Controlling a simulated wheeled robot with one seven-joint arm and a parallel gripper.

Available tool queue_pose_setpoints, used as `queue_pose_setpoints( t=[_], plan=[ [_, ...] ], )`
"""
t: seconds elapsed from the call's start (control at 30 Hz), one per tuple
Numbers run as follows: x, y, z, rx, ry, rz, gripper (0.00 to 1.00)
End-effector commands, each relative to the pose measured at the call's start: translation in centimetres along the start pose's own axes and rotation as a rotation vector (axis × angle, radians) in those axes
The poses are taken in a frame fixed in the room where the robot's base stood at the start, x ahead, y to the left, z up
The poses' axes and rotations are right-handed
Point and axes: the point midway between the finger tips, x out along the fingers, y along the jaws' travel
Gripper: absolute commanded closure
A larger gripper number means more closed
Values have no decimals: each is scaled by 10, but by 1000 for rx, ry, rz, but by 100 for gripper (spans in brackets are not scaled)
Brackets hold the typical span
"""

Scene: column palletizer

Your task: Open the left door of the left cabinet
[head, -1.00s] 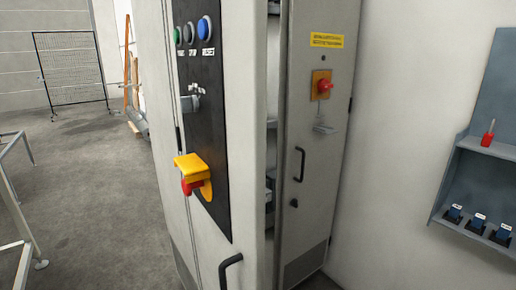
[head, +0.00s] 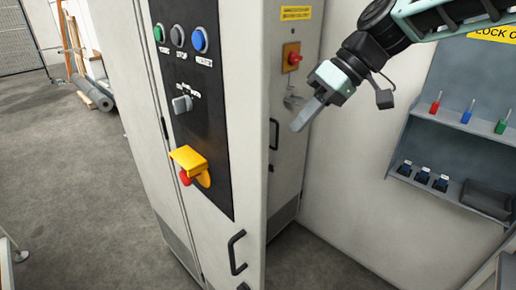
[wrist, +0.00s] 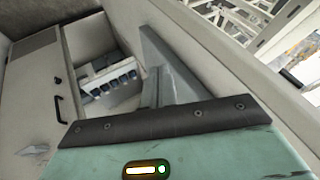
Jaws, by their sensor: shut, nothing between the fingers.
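The left door (head: 215,245) of the cabinet is a pale panel with a black control strip and a black handle (head: 236,252). It stands partly open, its free edge turned toward me. The right door (head: 288,130), with a red switch on an orange plate, stands behind it. My gripper (head: 302,122) is shut and empty, to the right of the left door's free edge in the head view, with no visible contact. In the wrist view its fingers (wrist: 168,70) point into the opening, between the right door (wrist: 35,100) and a pale panel (wrist: 235,75), probably the left door's inner side.
A row of dark-fronted parts (wrist: 110,80) shows inside the cabinet. Open floor (head: 75,170) lies to the left. A mesh fence (head: 18,40) is at the back left.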

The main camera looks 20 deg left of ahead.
Motion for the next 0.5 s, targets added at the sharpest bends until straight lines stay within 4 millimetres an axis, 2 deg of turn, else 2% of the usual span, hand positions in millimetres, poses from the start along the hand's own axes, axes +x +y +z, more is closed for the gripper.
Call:
queue_pose_setpoints(
  t=[0.33,0.5],
  plan=[
    [70,-3,-1,2,-4,-3,100],
    [81,-24,-1,-1,-3,0,100]
  ],
)
